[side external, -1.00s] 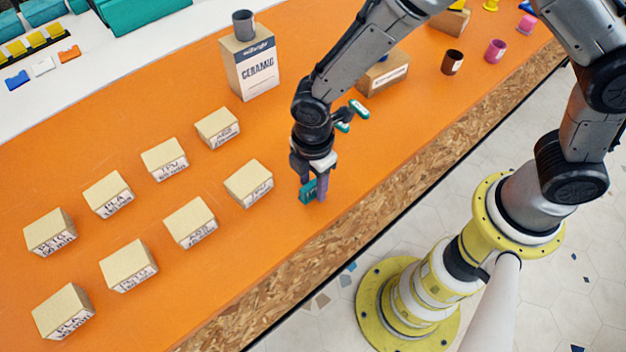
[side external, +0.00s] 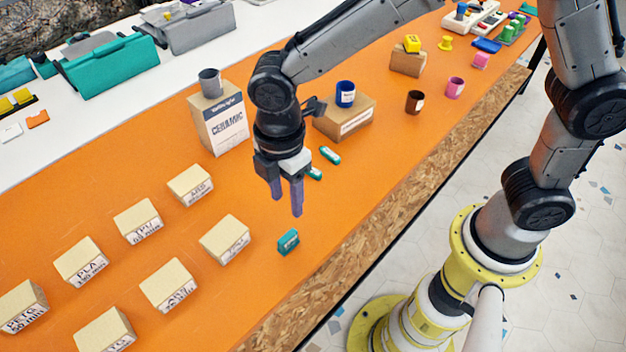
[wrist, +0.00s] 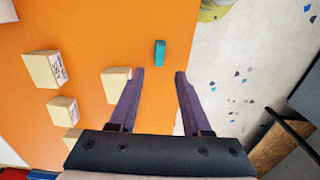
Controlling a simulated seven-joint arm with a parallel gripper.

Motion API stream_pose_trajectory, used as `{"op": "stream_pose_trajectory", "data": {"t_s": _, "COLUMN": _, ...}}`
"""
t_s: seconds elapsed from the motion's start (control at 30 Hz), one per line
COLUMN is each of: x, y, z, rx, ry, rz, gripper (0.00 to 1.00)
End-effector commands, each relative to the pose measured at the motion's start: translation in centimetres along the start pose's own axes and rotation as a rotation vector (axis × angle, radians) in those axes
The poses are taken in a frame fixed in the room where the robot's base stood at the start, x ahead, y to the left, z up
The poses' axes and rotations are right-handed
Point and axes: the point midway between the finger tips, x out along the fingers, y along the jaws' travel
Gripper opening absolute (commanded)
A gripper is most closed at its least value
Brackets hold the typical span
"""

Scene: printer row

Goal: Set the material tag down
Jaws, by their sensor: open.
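The teal material tag (side external: 289,242) stands on the orange table near its front edge, just right of the nearest cream block. It also shows in the wrist view (wrist: 160,53), beyond and between the fingertips. My gripper (side external: 286,210) is open and empty, raised above the table and apart from the tag. Its two purple fingers also show in the wrist view (wrist: 160,75), with a clear gap between them.
Cream labelled blocks (side external: 225,239) stand in two rows at left. Two other teal pieces (side external: 330,155) lie near a cardboard box (side external: 346,118). The orange table (side external: 345,215) is bare right of the tag.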

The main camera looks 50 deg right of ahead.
Motion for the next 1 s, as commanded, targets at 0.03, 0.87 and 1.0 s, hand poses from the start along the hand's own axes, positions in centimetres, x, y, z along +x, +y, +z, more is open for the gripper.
{"op": "stream_pose_trajectory", "data": {"t_s": 0.03, "x": -0.1, "y": 0.0, "z": 0.0, "rx": 0.000, "ry": 0.000, "rz": 0.000, "gripper": 0.48}}
{"op": "stream_pose_trajectory", "data": {"t_s": 0.87, "x": -13.4, "y": -12.3, "z": 22.1, "rx": 1.374, "ry": 0.333, "rz": 0.347, "gripper": 0.48}}
{"op": "stream_pose_trajectory", "data": {"t_s": 1.0, "x": -13.2, "y": -14.2, "z": 23.1, "rx": 1.505, "ry": 0.375, "rz": 0.379, "gripper": 0.48}}
